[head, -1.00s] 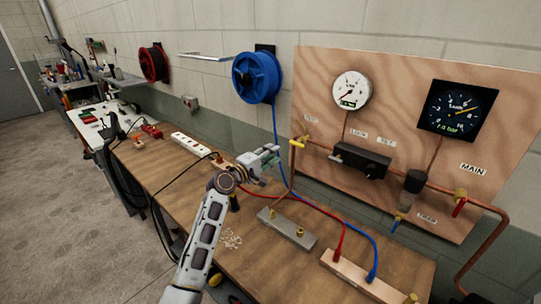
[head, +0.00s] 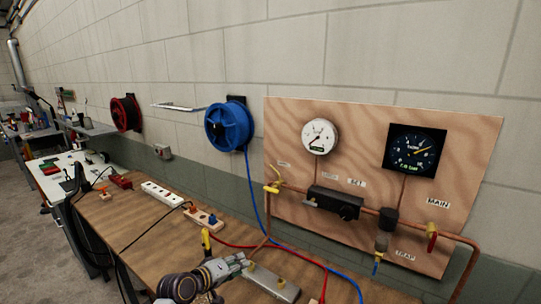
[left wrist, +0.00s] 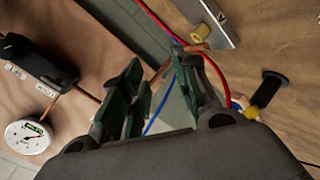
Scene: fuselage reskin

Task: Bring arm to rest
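My left gripper (head: 238,264) shows low in the head view, over the wooden bench beside the grey metal block (head: 272,284). In the left wrist view its two green-padded fingers (left wrist: 158,72) stand apart, with a gap between them and nothing held. The blue hose shows through that gap, behind the fingers. Most of my left arm is below the head picture's edge. My right arm and gripper are in neither view.
The bench (head: 140,235) carries a white power strip (head: 162,194) and a yellow-topped upright piece (head: 206,240). Behind it stands a plywood gauge board (head: 290,130) with copper pipes. A blue reel (head: 229,126) hangs on the wall; its hose and a red hose run near my gripper.

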